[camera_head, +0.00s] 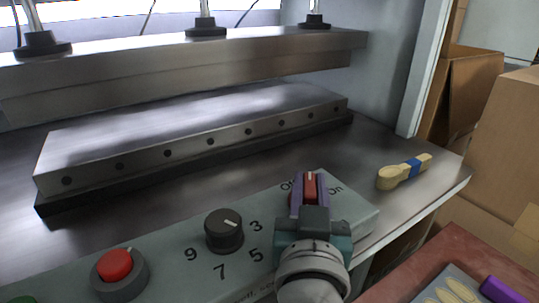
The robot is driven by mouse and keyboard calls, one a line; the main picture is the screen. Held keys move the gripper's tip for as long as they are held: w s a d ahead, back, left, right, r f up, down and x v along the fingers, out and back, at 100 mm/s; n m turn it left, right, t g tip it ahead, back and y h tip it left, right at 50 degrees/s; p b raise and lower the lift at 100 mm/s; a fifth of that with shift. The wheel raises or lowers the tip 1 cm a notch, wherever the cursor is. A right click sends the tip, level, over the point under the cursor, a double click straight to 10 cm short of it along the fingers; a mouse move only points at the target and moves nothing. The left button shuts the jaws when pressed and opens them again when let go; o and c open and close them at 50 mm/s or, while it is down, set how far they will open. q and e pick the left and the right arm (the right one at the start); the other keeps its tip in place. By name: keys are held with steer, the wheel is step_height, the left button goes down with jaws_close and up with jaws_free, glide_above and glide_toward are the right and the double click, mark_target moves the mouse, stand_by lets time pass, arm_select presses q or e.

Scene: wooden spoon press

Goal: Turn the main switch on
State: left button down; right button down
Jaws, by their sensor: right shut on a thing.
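The main switch has a red handle (310,187) on the grey-green control panel (180,250) in front of the press. Lettering shows on both sides of it, with "on" at its right; the left label is partly hidden. My right gripper (309,196) comes in from the bottom, and its purple fingers are shut on the red handle, one on each side. The handle points roughly away from me, between the two labels. The gripper's body covers the lower part of the switch. My left gripper is not in view.
A black dial (224,230) with numbers and a red push button (115,265) sit on the panel to the left. Wooden spoons with a blue band (404,171) lie on the metal table at right. The press plate (190,135) stands behind. Cardboard boxes (507,140) are at far right.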

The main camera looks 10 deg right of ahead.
mark_target(310, 201)
steer(key=c, duration=0.7)
jaws_free()
steer(key=shift+s+a, duration=0.15)
steer(key=shift+s, duration=0.25)
steer(key=p+v, duration=0.1)
steer(key=v, duration=0.7)
steer(key=shift+p, duration=0.3)
steer(key=shift+s+a+r, duration=0.1)
steer(key=shift+s+a, duration=0.05)
steer(key=shift+s, duration=0.35)
